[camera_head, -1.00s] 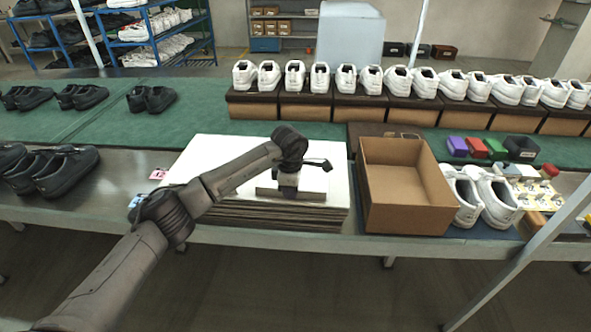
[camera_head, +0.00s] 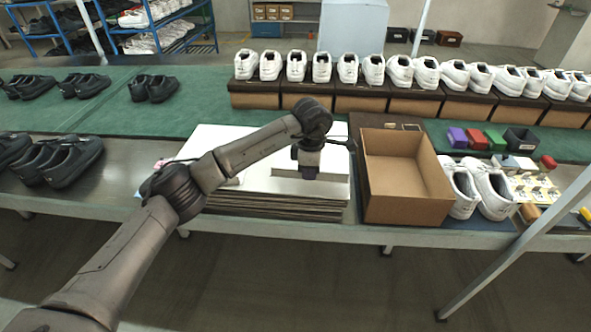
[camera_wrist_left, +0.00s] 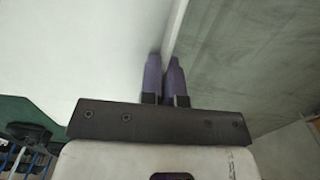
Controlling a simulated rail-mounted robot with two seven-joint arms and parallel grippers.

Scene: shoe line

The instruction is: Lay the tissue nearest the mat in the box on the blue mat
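A wide stack (camera_head: 270,207) with a white top and brown layered front lies on the table, left of the box. My left gripper (camera_head: 308,174) is over its right part. In the left wrist view the fingers (camera_wrist_left: 166,78) are close together at the edge of a white sheet, the tissue (camera_wrist_left: 75,50), and look shut on it. A pale flap (camera_head: 285,184) shows below the gripper in the head view. The open brown box (camera_head: 410,211) stands right of the stack; its visible floor is bare. A little of the blue mat (camera_head: 470,239) shows beside it. My right gripper is out of view.
White shoes (camera_head: 484,188) stand just right of the box. Small coloured blocks (camera_head: 477,139) and a dark bin (camera_head: 521,140) lie beyond them. White shoes on boxes (camera_head: 362,95) line the back; black shoes (camera_head: 60,160) sit at the left. A slanted pole (camera_head: 530,225) crosses the front right.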

